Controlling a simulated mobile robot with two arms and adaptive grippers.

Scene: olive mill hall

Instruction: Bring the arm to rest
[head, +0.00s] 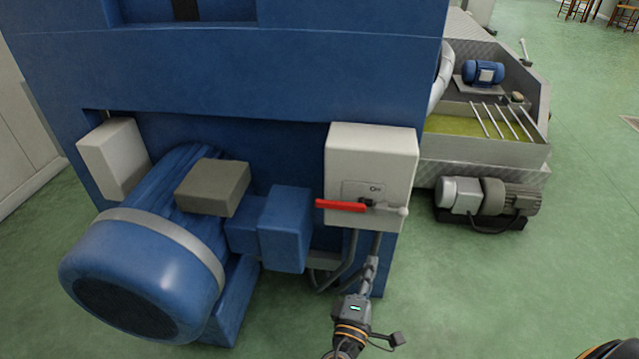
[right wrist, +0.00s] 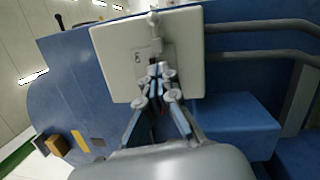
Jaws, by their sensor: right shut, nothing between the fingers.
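My right gripper (head: 371,268) is in the lower middle of the head view, just below a pale switch box (head: 372,150). Its fingers are shut with nothing between them. In the right wrist view the closed fingertips (right wrist: 158,70) show in front of the pale box (right wrist: 110,60); I cannot tell whether they touch it. My left gripper is not in view.
A big blue motor (head: 140,280) stands on the left, against a blue machine (head: 280,75). Cables hang under the box near my gripper. A metal trough (head: 485,152) with a grey motor (head: 510,197) stands at the right. Green floor (head: 500,290) is clear at lower right.

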